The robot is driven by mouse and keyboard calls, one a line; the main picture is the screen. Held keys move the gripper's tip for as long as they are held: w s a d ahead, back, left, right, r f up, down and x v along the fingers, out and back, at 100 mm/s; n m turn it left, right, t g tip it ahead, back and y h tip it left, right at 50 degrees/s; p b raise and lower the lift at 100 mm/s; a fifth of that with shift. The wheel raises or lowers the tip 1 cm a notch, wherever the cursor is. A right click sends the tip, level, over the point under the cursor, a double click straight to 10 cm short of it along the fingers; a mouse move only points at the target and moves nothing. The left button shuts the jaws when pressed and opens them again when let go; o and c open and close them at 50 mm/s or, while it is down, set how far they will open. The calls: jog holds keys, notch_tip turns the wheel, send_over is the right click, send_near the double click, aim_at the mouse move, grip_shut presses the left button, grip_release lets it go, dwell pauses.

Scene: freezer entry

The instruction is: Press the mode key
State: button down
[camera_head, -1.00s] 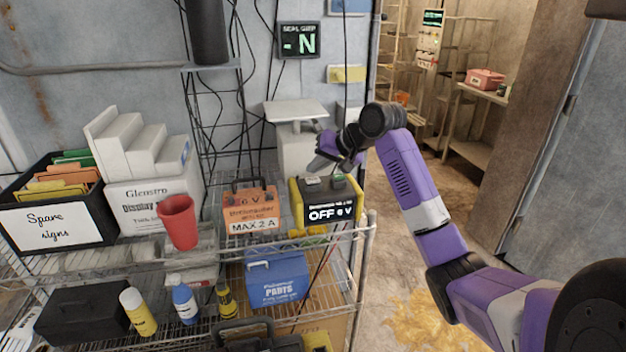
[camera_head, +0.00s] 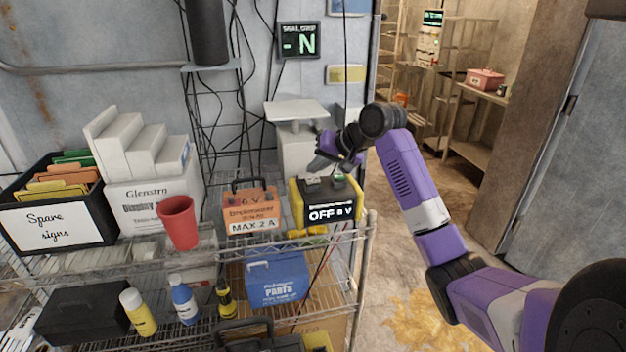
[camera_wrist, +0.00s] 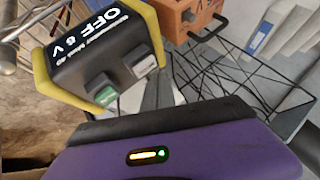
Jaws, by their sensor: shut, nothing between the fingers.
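A black power unit with yellow ends (camera_head: 327,207) stands on the shelf's top tier, and its display reads "OFF 6 V" or similar. The wrist view shows the same unit (camera_wrist: 95,50) with two keys on top, a green key (camera_wrist: 106,96) and a grey key (camera_wrist: 140,62). The lettering on the keys is too small to read. My gripper (camera_head: 325,163) is shut and empty just above and behind the unit's top.
An orange box marked "MAX 2 A" (camera_head: 251,208) stands left of the unit. A white scale (camera_head: 296,110) stands behind. A red cup (camera_head: 179,221) and a sign box (camera_head: 50,222) are further left. The space right of the shelf is open floor.

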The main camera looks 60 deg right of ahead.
aim_at(316, 180)
jog(key=shift+f, duration=0.2)
dwell(0.3)
jog(key=shift+f, duration=0.25)
jog(key=shift+f, duration=0.5)
dwell(0.7)
jog(key=shift+r, duration=0.1)
jog(key=shift+r+p, duration=0.85)
jog(key=shift+p, duration=0.2)
notch_tip(316, 180, up, 5)
jog(key=p, duration=0.5)
dwell(0.7)
